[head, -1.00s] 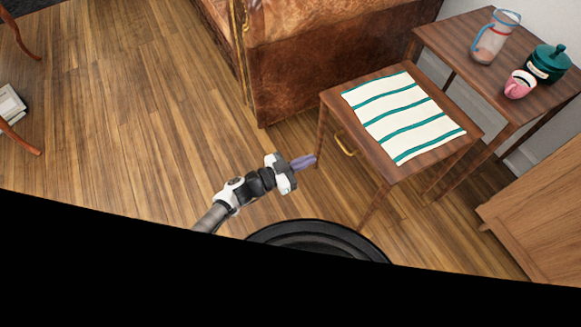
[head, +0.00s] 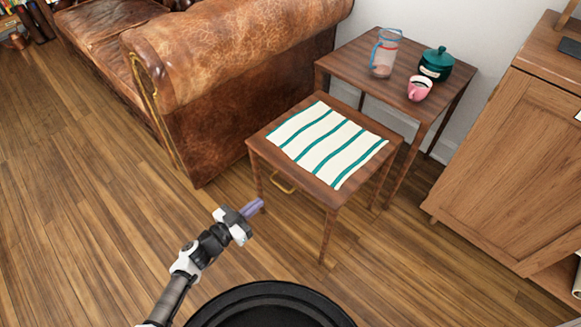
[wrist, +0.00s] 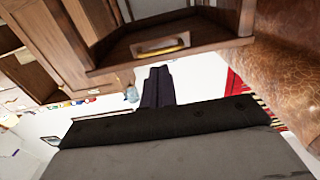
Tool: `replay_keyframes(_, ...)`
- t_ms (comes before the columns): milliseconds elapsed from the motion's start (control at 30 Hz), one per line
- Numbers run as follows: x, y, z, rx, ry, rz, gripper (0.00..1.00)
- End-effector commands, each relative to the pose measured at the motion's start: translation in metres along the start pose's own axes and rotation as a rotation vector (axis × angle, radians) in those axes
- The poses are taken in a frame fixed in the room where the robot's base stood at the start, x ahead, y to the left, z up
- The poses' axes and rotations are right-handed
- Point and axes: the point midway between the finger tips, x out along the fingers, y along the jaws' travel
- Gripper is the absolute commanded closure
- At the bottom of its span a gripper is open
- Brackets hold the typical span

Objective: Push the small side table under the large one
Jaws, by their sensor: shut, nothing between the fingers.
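The small side table (head: 258,150) stands in front of the large side table (head: 345,75), with its back edge close to the large one's front. A white cloth with green stripes (head: 328,143) lies on the small table's top. A gold handle (head: 284,186) shows below that top in the head view, and a gold handle also shows in the wrist view (wrist: 162,46). My gripper (head: 258,205) is shut and empty, low beside the small table's near left leg; I cannot tell whether it touches. The shut purple-grey fingers also show in the wrist view (wrist: 158,84).
On the large table stand a glass pitcher (head: 384,55), a green lidded pot (head: 436,63) and a pink cup (head: 419,88). A brown leather sofa (head: 235,50) borders on the left, a wooden cabinet (head: 510,150) on the right. The floor (head: 90,200) at left is clear.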

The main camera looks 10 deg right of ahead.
Motion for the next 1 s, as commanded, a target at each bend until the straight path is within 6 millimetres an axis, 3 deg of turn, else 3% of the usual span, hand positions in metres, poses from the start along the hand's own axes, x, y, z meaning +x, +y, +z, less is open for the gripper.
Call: replay_keyframes(1000,0.068,0.0,0.0,0.0,0.001,0.001,1.0)
